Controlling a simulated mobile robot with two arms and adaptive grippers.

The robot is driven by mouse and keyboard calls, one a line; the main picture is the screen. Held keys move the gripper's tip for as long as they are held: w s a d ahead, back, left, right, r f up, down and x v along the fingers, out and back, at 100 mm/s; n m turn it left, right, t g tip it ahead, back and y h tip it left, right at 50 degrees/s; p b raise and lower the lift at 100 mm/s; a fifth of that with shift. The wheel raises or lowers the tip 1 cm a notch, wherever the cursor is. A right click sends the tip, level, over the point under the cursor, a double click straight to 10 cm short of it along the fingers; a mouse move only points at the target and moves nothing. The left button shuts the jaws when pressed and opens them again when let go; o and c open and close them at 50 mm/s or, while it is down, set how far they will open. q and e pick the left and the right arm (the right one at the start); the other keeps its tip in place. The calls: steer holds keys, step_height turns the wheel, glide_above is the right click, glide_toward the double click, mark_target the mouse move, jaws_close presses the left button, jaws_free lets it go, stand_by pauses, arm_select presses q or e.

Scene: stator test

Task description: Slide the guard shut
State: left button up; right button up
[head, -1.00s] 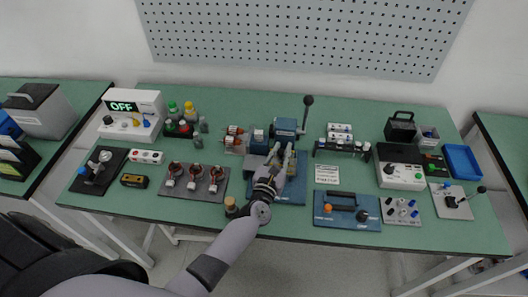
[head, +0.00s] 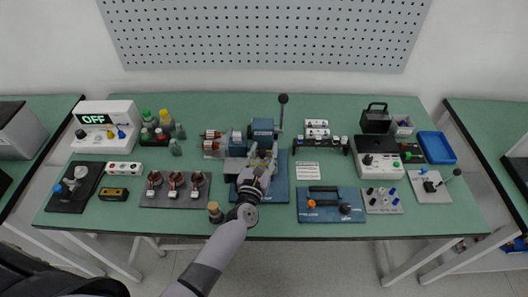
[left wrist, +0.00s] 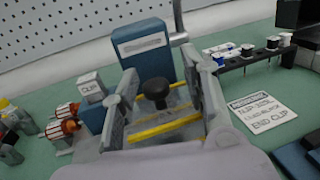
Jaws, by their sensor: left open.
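The blue press (head: 263,126) with its upright black-knobbed lever stands on a blue base plate (head: 277,190). In front of its block, a low frame with yellow edge bars (left wrist: 165,127) and a black round knob (left wrist: 155,88) shows in the left wrist view; it looks like the guard. My left gripper (head: 262,160) is open over this frame, its fingers on either side of the knob. In the left wrist view the gripper (left wrist: 165,80) has the knob between its fingers; contact cannot be told. The frame's lower part is hidden by the gripper. My right gripper is not in view.
A grey tray with stators (head: 174,202) lies at the front left.

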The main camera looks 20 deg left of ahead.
arm_select(q)
steer(key=s, duration=1.2)
steer(key=shift+d, duration=0.35)
